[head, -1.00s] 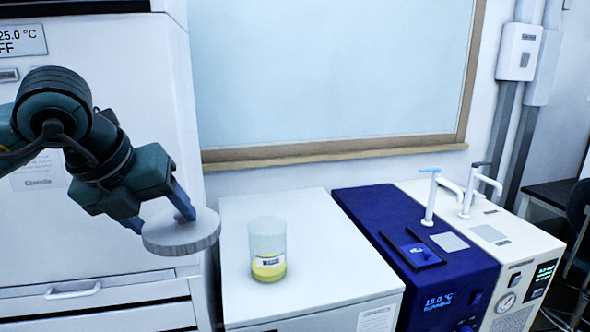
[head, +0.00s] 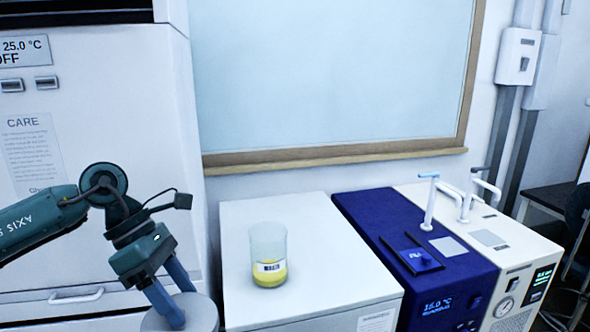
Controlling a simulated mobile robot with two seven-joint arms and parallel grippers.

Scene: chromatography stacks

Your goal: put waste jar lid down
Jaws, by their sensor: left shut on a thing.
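My left gripper (head: 176,298) is at the lower left of the head view, shut on the waste jar lid (head: 203,313). The lid is a round, flat, pale grey disc, and its lower part is cut off by the bottom edge of the picture. The lid is left of the white cabinet top, near its front left edge; whether it touches anything below cannot be told. A clear jar (head: 268,256) with yellow liquid and a label stands open and upright on the cabinet. My right gripper is not in view.
The white cabinet top (head: 330,230) has bare room around the jar. A blue unit (head: 365,215) with a display and a white unit (head: 510,235) with taps stand to the right. A tall white appliance (head: 120,130) with a handle stands behind my left arm.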

